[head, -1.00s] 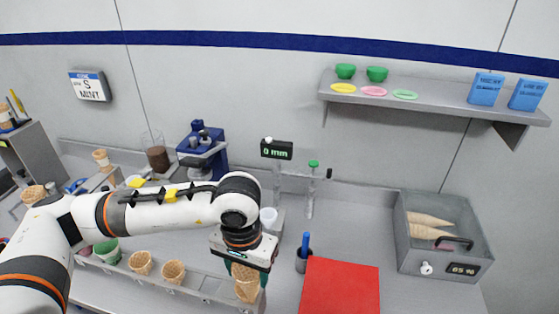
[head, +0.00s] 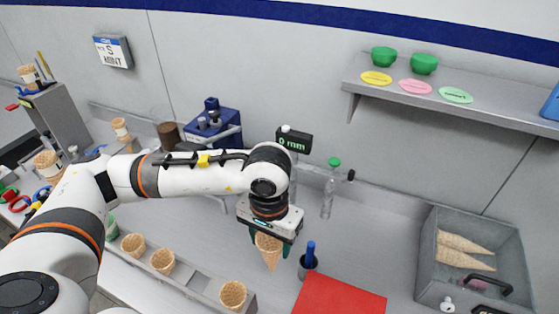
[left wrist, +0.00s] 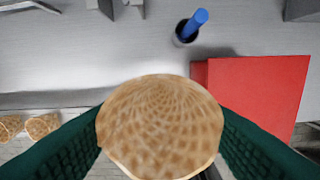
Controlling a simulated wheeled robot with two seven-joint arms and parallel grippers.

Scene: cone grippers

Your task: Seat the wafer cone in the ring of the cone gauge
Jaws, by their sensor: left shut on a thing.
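My left gripper (head: 270,243) is shut on a wafer cone (head: 269,252), held point down above the counter, clear of the cone rack. In the left wrist view the same cone (left wrist: 160,125) shows its woven side between the two green fingers. The cone gauge (head: 294,140) stands at the back with a black display reading 0 mm. My arm and gripper hide much of the gauge's lower part, and I cannot make out its ring. The cone and the gauge are apart. My right gripper is not in view.
A rack (head: 205,283) with several cones runs along the front. A blue-handled tool in a dark cup (head: 308,262) and a red board (head: 338,297) lie close to the right of the cone. A clear bottle (head: 329,190) stands behind. A grey bin (head: 428,255) is at the right.

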